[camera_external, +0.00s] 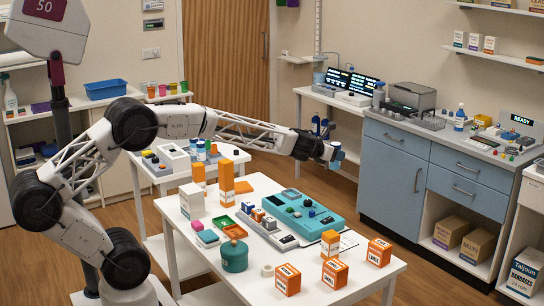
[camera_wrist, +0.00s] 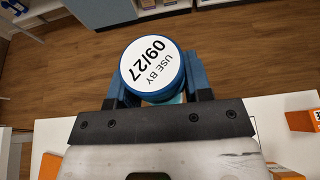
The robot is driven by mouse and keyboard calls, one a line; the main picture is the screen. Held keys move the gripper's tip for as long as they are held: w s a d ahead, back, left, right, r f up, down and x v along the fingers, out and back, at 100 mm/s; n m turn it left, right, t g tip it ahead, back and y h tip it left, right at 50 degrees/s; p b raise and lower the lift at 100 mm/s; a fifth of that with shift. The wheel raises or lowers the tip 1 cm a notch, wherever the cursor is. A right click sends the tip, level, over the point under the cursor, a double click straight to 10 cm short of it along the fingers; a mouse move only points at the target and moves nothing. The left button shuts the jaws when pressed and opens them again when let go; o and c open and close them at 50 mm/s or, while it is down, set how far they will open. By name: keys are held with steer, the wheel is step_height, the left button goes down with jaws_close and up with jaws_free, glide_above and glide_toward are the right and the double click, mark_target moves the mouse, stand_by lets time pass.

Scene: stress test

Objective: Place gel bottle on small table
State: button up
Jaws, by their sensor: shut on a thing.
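My gripper (camera_wrist: 157,92) is shut on a round blue container (camera_wrist: 150,65), whose white end face reads "USE BY 09/27". Its sides are mostly hidden, so I cannot tell for sure that it is the gel bottle. In the external view my gripper (camera_external: 334,154) is in the air past the back right edge of the front white table (camera_external: 185,222), and the container is small there. A smaller white table (camera_external: 150,172) stands behind it on the left, with bottles and small items on it. A clear-blue bottle (camera_external: 459,119) stands on the right counter.
The front table holds orange boxes (camera_external: 334,273), a teal device (camera_external: 305,212), a green jar (camera_external: 234,256) and trays. A blue cabinet (camera_external: 417,170) stands at the right.

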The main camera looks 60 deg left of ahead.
steer(key=shift+w+d+r, duration=0.3)
steer(key=shift+r, duration=0.1)
stand_by(1.4)
steer(key=shift+s+d+f, duration=0.2)
steer(key=shift+d+f, duration=0.1)
steer(key=shift+d, duration=0.1)
steer(key=s+d+f+n+g+y, duration=0.1)
steer(key=s+d+f+n+y, duration=0.45)
steer(key=s+d+f, duration=0.45)
steer(key=s+d+f+n+g+y, duration=0.1)
steer(key=s+n+y, duration=0.1)
steer(key=s, duration=0.6)
steer(key=s+d+n+g+y, duration=0.1)
steer(key=s+g+y, duration=0.1)
steer(key=s, duration=0.7)
steer(key=shift+d+f+n, duration=0.35)
steer(key=shift+f, duration=0.15)
